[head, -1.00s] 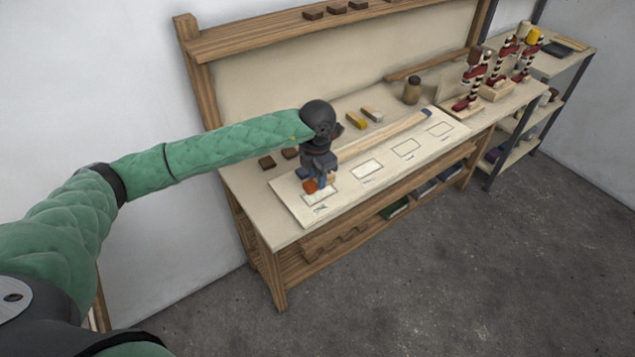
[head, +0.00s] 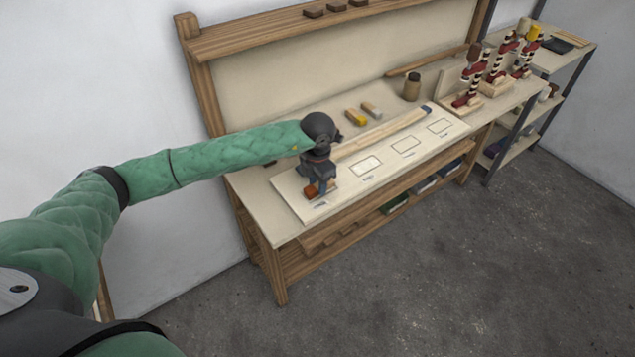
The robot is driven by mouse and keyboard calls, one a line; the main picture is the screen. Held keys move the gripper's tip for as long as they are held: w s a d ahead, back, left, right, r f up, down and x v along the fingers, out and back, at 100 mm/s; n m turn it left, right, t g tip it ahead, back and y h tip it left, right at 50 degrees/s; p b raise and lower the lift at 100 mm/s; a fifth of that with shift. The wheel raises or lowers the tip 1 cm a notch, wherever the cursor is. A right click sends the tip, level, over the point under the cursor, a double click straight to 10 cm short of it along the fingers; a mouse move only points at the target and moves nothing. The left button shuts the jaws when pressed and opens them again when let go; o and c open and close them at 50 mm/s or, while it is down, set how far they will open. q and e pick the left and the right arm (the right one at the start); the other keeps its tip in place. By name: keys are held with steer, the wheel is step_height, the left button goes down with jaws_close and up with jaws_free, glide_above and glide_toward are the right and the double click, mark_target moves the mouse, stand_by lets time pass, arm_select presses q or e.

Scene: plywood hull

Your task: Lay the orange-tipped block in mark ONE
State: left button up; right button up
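The orange-tipped block (head: 311,194) is at the left end of a pale board on the bench, low over or on the leftmost mark. Its orange end shows under my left gripper (head: 320,187); the rest is mostly hidden. My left gripper points down around the block, and I cannot tell whether its fingers grip it. The leftmost mark's outline is covered by gripper and block; only its small label (head: 320,205) shows in front. Three other outlined marks lie to the right, the nearest one (head: 367,166) empty. My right gripper is not in view.
A yellow-tipped block (head: 357,118) and a grey-tipped block (head: 371,110) lie behind the board (head: 288,187). A long wooden bar (head: 385,134) lies along its back edge.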

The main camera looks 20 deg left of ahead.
mark_target(317, 186)
arm_select(q)
steer(key=shift+o, duration=1.1)
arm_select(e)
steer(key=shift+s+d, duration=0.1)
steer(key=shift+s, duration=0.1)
arm_select(q)
steer(key=shift+r, duration=0.15)
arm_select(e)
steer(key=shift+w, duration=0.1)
arm_select(q)
steer(key=shift+r, duration=0.35)
steer(key=shift+w+r+b, duration=0.1)
steer(key=shift+r+b, duration=0.2)
steer(key=shift+r, duration=0.15)
step_height(317, 186, up, 10)
steer(key=b, duration=0.3)
steer(key=shift+r, duration=0.2)
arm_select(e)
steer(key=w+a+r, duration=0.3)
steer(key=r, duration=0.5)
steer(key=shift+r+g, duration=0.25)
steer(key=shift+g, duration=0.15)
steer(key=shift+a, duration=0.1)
